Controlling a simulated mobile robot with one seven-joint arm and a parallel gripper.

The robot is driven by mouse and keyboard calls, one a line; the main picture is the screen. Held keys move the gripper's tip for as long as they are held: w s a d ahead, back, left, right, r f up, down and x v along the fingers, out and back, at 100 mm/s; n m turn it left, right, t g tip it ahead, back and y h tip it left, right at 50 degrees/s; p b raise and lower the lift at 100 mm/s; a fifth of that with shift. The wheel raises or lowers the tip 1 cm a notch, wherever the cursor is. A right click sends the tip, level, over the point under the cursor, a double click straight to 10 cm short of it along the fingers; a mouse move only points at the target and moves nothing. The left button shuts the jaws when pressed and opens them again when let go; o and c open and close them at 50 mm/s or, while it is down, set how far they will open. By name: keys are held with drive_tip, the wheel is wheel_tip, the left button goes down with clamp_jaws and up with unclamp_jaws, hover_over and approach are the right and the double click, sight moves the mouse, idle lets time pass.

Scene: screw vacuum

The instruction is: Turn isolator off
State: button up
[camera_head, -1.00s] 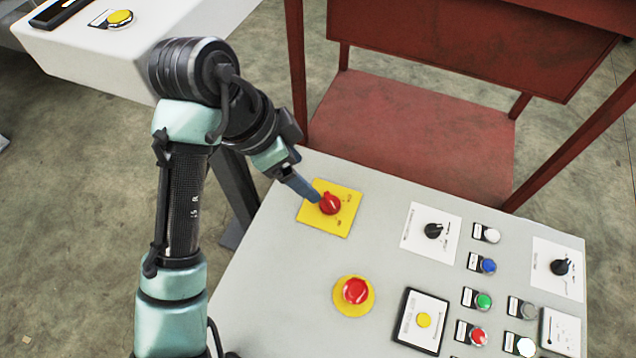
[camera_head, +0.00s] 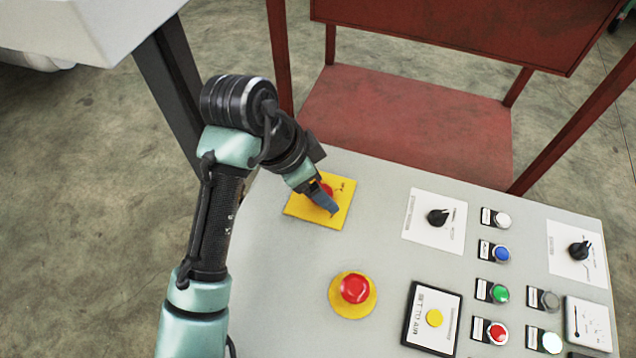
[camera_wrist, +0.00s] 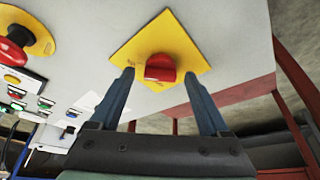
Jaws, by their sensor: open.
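The isolator is a red rotary knob (camera_wrist: 160,68) on a yellow square plate (camera_head: 341,212) at the panel's upper left corner. In the head view the red knob (camera_head: 326,189) is partly hidden behind my gripper (camera_head: 325,200). In the wrist view my gripper (camera_wrist: 163,85) is open, with one blue finger on each side of the knob. The fingertips lie over the yellow plate. I cannot tell whether either finger touches the knob.
A red mushroom button (camera_head: 354,288) on a yellow disc sits below the isolator. Two black rotary knobs, one at centre (camera_head: 437,216) and one at right (camera_head: 579,250), and several coloured buttons share the grey panel (camera_head: 285,255). A red metal frame (camera_head: 405,120) stands behind.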

clamp_jaws()
idle(0.3)
